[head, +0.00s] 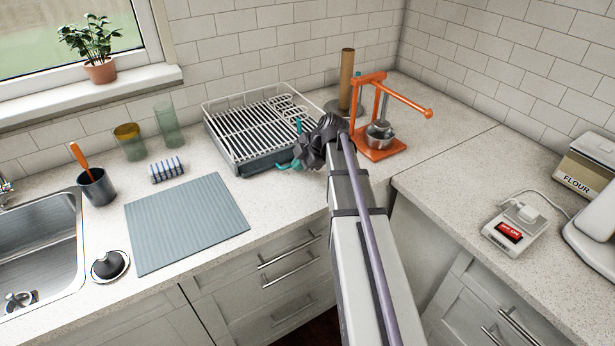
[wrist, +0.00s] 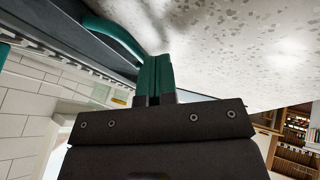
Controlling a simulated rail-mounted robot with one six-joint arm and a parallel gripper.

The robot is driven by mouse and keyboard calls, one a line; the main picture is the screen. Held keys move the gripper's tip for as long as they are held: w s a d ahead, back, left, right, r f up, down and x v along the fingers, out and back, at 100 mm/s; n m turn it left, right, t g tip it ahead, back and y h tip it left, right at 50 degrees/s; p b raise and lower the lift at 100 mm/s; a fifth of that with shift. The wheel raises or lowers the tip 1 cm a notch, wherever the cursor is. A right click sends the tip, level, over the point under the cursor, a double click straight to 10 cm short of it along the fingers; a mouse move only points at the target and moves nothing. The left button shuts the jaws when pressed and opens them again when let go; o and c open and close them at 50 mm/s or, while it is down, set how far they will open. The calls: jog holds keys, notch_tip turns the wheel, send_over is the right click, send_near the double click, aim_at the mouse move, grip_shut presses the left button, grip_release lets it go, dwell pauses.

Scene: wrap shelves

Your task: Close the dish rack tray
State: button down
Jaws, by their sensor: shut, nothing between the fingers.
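The dish rack (head: 252,112), a pale wire rack with white bars, stands on the counter against the back wall. Its dark grey tray (head: 262,163) shows beneath the front edge. My gripper (wrist: 155,72) has teal fingers pressed together and empty. In the wrist view the fingertips are beside a curved teal handle (wrist: 115,35) on the dark tray; I cannot tell if they touch it. In the head view my dark wrist is at the rack's right front corner and hides that corner. Teal parts show by it, but handle and fingers are hard to tell apart there.
An orange press (head: 380,145) stands just right of my wrist, with a brown paper-roll holder (head: 347,82) behind. A grey mat (head: 187,220) lies in front; counter between mat and arm is clear.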

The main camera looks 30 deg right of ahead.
jog(key=w, duration=0.3)
jog(key=shift+w+r, duration=0.1)
jog(key=shift+w, duration=0.05)
jog(key=s, duration=0.1)
jog(key=s+p, duration=0.1)
jog(key=s, duration=0.1)
jog(key=shift+r, duration=0.35)
jog(key=s+p+v, duration=0.1)
jog(key=p+v, duration=0.7)
jog(key=v, duration=0.2)
jog(key=shift+s, duration=0.15)
jog(key=shift+d, duration=0.1)
